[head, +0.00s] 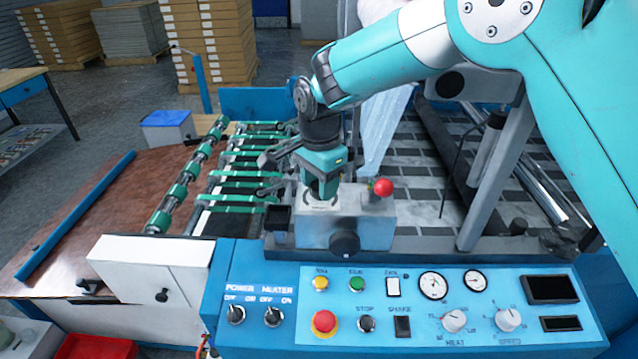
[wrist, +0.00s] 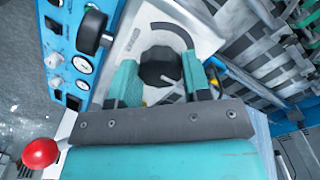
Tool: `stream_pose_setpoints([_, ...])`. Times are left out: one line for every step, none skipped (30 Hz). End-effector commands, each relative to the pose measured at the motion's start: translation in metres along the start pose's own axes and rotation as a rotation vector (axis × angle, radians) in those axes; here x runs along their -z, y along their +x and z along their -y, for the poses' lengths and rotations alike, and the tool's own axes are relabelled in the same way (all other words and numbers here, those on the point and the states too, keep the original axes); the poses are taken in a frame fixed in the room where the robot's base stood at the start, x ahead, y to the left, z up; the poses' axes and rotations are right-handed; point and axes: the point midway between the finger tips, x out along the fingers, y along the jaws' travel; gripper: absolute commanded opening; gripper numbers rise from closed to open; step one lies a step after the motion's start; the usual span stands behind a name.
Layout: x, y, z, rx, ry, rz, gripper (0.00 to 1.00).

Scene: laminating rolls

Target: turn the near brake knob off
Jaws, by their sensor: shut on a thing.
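The brake knob (wrist: 160,66) is black and faceted. In the wrist view it sits between the two teal fingers of my gripper (wrist: 160,80), on a pale plate with a dark arc printed around part of it. My gripper (head: 321,196) points down onto the top of the grey metal box (head: 372,229) in the head view and is shut on the knob. There the gripper hides the knob, and only parts of the dark arc show around the fingers. I cannot read the knob's setting.
A second black knob (head: 344,243) sticks out of the box's front, and a red ball (head: 382,187) stands at its top right. The blue control panel (head: 390,282) lies in front. Green rollers (head: 245,168) are to the left.

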Motion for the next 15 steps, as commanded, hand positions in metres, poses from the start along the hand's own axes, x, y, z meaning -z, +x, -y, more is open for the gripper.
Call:
stream_pose_setpoints([-0.0001,0.0003,0.0002,0.002,-0.044,0.000,0.20])
stream_pose_setpoints([-0.0001,0.0003,0.0002,0.002,-0.073,0.000,0.20])
stream_pose_setpoints([-0.0001,0.0002,0.0002,0.002,-0.112,0.000,0.20])
stream_pose_setpoints([-0.0001,0.0002,0.0001,0.002,-0.140,0.000,0.20])
stream_pose_setpoints([-0.0001,0.0002,0.0001,0.002,-0.168,0.000,0.20])
stream_pose_setpoints([-0.0001,0.0001,0.0000,0.002,-0.207,0.000,0.20])
stream_pose_setpoints([-0.0001,0.0000,0.0000,0.002,-0.235,0.000,0.20])
stream_pose_setpoints([-0.0001,0.0000,-0.0001,0.002,-0.263,0.000,0.20])
stream_pose_setpoints([-0.0001,-0.0001,-0.0001,0.002,-0.302,0.000,0.20])
stream_pose_setpoints([-0.0001,-0.0002,-0.0001,0.002,-0.330,0.000,0.20])
stream_pose_setpoints([0.0000,-0.0002,-0.0002,0.002,-0.359,0.000,0.20])
stream_pose_setpoints([0.0000,-0.0003,-0.0002,0.002,-0.397,0.000,0.20])
stream_pose_setpoints([0.0000,-0.0004,-0.0003,0.002,-0.425,0.000,0.20])
stream_pose_setpoints([0.0000,-0.0004,-0.0003,0.002,-0.454,0.000,0.20])
stream_pose_setpoints([0.0000,-0.0005,-0.0004,0.002,-0.492,0.000,0.20])
